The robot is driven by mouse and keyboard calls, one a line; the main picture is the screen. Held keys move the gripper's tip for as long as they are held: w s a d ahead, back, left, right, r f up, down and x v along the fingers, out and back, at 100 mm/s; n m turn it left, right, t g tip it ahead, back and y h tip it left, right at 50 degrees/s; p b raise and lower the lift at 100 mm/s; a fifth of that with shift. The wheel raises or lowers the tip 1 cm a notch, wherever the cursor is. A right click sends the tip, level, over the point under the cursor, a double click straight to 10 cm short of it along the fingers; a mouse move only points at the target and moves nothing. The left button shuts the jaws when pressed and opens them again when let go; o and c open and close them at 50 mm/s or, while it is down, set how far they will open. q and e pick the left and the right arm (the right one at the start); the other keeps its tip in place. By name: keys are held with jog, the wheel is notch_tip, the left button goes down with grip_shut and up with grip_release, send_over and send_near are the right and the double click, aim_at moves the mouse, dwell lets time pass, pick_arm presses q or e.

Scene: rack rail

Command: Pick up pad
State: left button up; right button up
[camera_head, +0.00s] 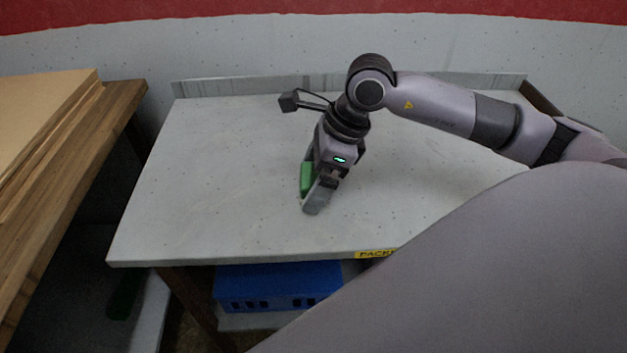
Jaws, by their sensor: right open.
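A green pad (306,177) is on the grey table (200,190), partly hidden behind my right gripper. My right gripper (312,200) reaches down over the middle of the table from the right, with its fingers open and right at the pad. The near finger covers part of the pad, so I cannot tell whether the fingers touch it. My left gripper is not in view.
A wooden bench (70,180) with stacked boards (40,125) stands at the left. A low lip (230,86) runs along the table's back edge. A blue crate (275,287) sits below the table. The table's left part is clear.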

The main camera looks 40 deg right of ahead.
aim_at(314, 174)
jog(key=c, duration=1)
jog(key=shift+o, duration=0.2)
notch_tip(314, 174, up, 20)
jog(key=p, duration=0.2)
